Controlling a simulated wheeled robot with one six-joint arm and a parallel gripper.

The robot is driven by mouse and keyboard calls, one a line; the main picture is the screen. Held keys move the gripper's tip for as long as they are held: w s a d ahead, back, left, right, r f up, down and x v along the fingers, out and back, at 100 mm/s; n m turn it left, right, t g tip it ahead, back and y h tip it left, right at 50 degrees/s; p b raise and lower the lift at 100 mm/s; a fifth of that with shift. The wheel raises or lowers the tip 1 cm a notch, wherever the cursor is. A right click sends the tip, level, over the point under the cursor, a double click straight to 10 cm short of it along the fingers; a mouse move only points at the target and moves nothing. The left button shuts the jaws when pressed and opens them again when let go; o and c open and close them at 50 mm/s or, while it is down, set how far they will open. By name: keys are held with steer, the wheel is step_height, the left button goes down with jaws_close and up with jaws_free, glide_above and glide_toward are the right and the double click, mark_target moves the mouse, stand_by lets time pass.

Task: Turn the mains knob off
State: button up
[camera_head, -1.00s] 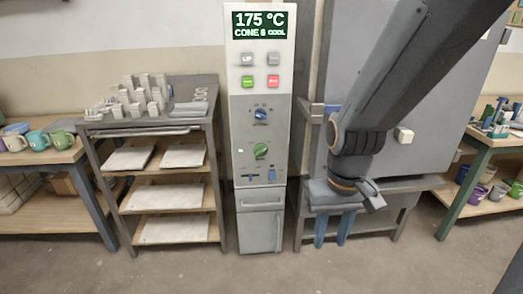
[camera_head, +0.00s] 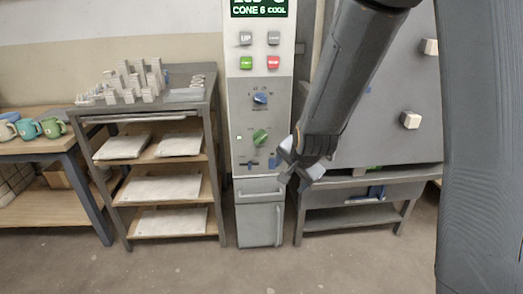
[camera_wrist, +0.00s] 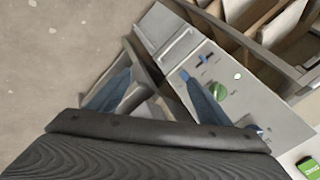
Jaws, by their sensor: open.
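The control panel (camera_head: 240,120) stands upright in the middle of the head view. It carries a blue knob (camera_head: 260,98) and, below it, a green knob (camera_head: 260,136); labels are too small to read, so I cannot tell which is the mains knob. The green knob (camera_wrist: 219,91) also shows in the wrist view; the blue knob is mostly hidden there behind my gripper. My gripper (camera_head: 284,165) is open and empty, to the right of and below the green knob, apart from it. In the wrist view its two blue fingers (camera_wrist: 155,88) are spread, the right one beside the green knob.
A small blue switch (camera_head: 253,163) sits under the green knob. Several buttons (camera_head: 260,54) and a display (camera_head: 260,8) are above. The floor in front is clear.

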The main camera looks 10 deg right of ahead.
steer(key=w+a+f+m+t+b, duration=0.1)
steer(key=w+f+m+t+b, duration=0.1)
steer(key=w+m, duration=0.35)
steer(key=w+a+f+m+t+b, duration=0.2)
steer(key=w+t, duration=0.1)
steer(key=w, duration=0.5)
steer(key=m+t+b, duration=0.5)
steer(key=m+t, duration=0.1)
steer(key=m, duration=0.3)
glide_toward(261, 140)
steer(key=w, duration=0.8)
steer(key=shift+w, duration=0.35)
steer(key=shift+c, duration=0.4)
steer(key=c, duration=1)
steer(key=shift+o, duration=0.2)
